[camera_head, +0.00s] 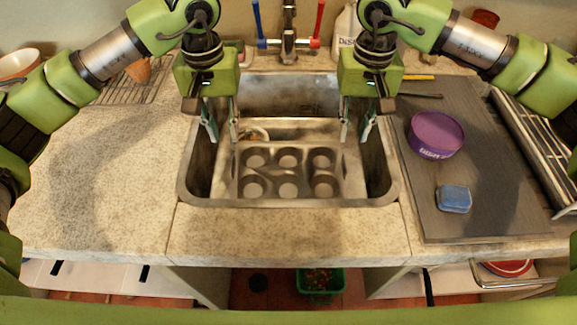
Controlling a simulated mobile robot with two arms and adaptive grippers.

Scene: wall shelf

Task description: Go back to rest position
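My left gripper (221,128) hangs fingers down above the left side of the sink (187,190). Its two fingers are apart, and I see nothing held between them. My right gripper (357,128) hangs the same way above the right side of the sink. Its fingers are also apart and empty. Both arms are bent inward from the sides at about the same height. A metal muffin tin (289,162) lies in the sink below and between the grippers. What lies at the back of the sink is partly unclear.
A tap (289,40) with blue and red levers stands behind the sink. A dark mat (425,205) on the right holds a purple round tin (436,134) and a blue sponge-like block (454,199). A wire rack (130,88) stands back left. The left counter (100,190) is clear.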

